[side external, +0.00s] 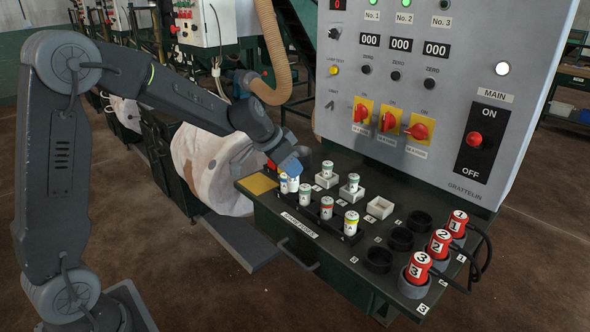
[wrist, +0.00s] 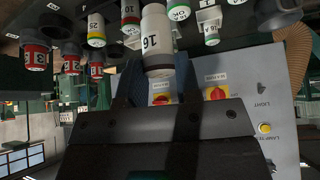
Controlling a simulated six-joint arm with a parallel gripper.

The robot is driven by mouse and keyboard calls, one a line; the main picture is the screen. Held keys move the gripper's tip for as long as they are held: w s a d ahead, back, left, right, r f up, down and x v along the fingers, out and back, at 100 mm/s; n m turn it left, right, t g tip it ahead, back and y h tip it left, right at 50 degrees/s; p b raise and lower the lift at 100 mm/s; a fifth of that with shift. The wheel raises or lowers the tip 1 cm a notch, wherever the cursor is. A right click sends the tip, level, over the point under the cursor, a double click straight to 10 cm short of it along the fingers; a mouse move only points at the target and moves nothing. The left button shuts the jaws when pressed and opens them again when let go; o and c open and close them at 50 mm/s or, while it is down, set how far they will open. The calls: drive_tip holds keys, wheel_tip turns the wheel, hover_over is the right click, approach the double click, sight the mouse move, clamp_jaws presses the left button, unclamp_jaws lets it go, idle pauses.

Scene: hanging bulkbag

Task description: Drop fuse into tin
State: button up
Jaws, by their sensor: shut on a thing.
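My gripper (side external: 289,165) is at the rear left of the dark console, with its blue fingers pointing down. It also shows in the wrist view (wrist: 158,74), its fingers shut on a white fuse marked 16 (wrist: 157,35). That fuse shows just below the fingers in the side view (side external: 293,184), close to the fuse row; I cannot tell whether it is clear of its seat. I cannot identify a tin for certain.
Two fuses marked OK (side external: 327,169) stand in white square holders behind the row; another white holder (side external: 379,208) is empty. Dark round cups (side external: 378,259) and numbered red plugs (side external: 439,243) with cables are at right. The switch panel (side external: 440,110) rises behind.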

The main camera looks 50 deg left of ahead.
drive_tip(key=w+a+r+n+y, duration=0.1)
drive_tip(key=w+a+r+n, duration=0.15)
drive_tip(key=a, duration=0.65)
drive_tip(key=w+a+r+n+y, duration=0.15)
drive_tip(key=w+a, duration=0.25)
drive_tip(key=a, duration=0.5)
drive_tip(key=w+a+r+n+y, duration=0.1)
drive_tip(key=w+a+r+n, duration=0.25)
drive_tip(key=a, duration=0.55)
drive_tip(key=shift+m, duration=0.35)
drive_tip(key=shift+w+d+f, duration=1.15)
drive_tip(key=shift+w+f, duration=0.3)
drive_tip(key=shift+f, duration=0.4)
drive_tip(key=shift+w+d+f, duration=1.2)
drive_tip(key=shift+w+f, duration=0.3)
drive_tip(key=shift+f, duration=0.3)
drive_tip(key=shift+w+d+f, duration=1.15)
drive_tip(key=shift+w+f, duration=0.3)
drive_tip(key=shift+f, duration=0.4)
drive_tip(key=shift+f, duration=0.3)
drive_tip(key=shift+f, duration=0.25)
drive_tip(key=o, duration=0.9)
drive_tip(key=shift+o, duration=0.2)
